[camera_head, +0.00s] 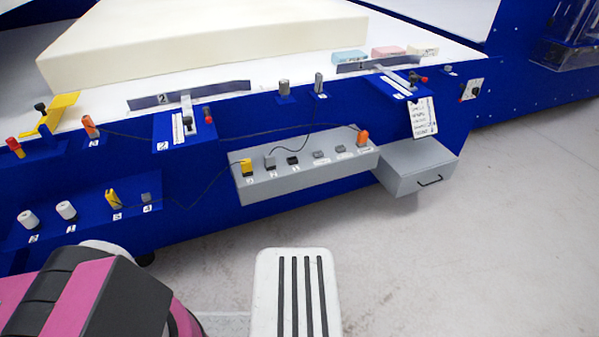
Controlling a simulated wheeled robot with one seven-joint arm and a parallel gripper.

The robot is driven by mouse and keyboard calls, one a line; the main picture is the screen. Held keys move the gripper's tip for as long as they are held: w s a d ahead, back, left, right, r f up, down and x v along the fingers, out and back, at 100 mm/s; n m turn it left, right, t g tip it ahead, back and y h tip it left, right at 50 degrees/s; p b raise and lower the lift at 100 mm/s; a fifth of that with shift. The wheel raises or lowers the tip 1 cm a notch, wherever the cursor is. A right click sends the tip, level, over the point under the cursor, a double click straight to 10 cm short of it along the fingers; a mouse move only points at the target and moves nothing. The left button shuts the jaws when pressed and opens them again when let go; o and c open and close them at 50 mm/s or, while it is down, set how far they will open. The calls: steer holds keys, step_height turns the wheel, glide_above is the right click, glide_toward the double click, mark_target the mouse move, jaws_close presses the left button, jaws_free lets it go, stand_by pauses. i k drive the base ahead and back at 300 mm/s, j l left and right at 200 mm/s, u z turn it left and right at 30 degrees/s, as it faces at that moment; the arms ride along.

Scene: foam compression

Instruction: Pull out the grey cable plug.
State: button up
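A grey cable plug (270,162) sits upright in a grey socket box (300,180) on the front of the blue machine. It stands just right of a yellow plug (247,168) and left of a black socket (293,160). A thin dark cable appears to rise from the grey plug toward a small grey connector (319,83) on a blue ledge above. An orange plug (362,138) is at the box's right end. My gripper's fingers are not in view; pink and black parts of my arm show at the lower left, apart from the box.
A grey drawer box (405,175) with a black handle juts out right of the socket box. A large cream foam block (200,45) lies on the machine top. Loose-hanging cables cross the blue front. The pale floor (470,250) at the right is clear.

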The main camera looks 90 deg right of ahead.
mark_target(268, 160)
steer(key=i+j+z, duration=0.15)
steer(key=z, duration=1.75)
steer(key=l+z, duration=0.15)
steer(key=z, duration=1.4)
steer(key=k+l, duration=0.1)
steer(key=l, duration=0.25)
steer(key=k+l+u, duration=0.1)
steer(key=l, duration=0.25)
